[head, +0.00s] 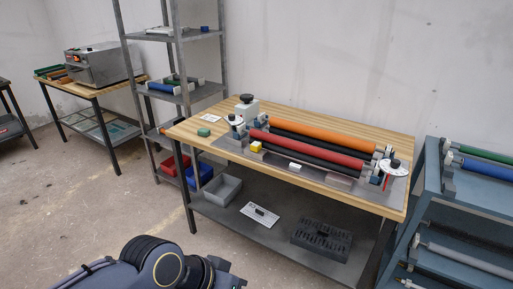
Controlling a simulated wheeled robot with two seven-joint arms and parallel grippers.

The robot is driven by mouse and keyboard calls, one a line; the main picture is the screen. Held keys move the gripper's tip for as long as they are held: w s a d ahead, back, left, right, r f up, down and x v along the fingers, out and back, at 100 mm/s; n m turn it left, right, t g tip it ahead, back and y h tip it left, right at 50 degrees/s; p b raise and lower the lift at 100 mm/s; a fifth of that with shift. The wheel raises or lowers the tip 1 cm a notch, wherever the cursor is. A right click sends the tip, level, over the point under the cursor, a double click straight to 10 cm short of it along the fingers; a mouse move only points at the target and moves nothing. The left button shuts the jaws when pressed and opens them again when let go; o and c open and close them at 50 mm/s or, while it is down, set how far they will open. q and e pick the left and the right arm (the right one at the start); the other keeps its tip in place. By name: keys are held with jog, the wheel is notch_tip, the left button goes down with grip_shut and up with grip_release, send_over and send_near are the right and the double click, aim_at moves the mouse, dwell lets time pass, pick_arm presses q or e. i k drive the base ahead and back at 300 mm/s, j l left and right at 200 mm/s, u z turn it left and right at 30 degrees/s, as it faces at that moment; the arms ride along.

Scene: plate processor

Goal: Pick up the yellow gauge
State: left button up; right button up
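A small yellow block (256,146), which looks like the yellow gauge, sits at the front left part of the roller machine (230,146) on the wooden-top table. It lies just in front of the red roller's left end, beside a round white dial with a dark knob. It is small in the view, so its markings cannot be read. Neither of my grippers shows in the head view. Only a dark part of my own arm shows at the bottom, well short of the table.
The machine carries an orange roller (315,132), a red roller (305,149) and black rollers. A green block (204,132) lies on the tabletop at left. A metal shelf rack (150,95) stands left of the table, a blue roller rack (430,185) right. Floor in front is clear.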

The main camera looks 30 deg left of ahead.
aim_at(255, 146)
jog(key=u, duration=0.5)
jog(key=i+u, duration=0.2)
jog(key=u, duration=0.25)
jog(key=i+u, duration=0.2)
jog(key=u, duration=0.25)
jog(key=i+u, duration=0.2)
jog(key=u, duration=0.3)
jog(key=i+l+u, duration=0.35)
jog(key=i+l, duration=0.65)
jog(key=l, duration=0.1)
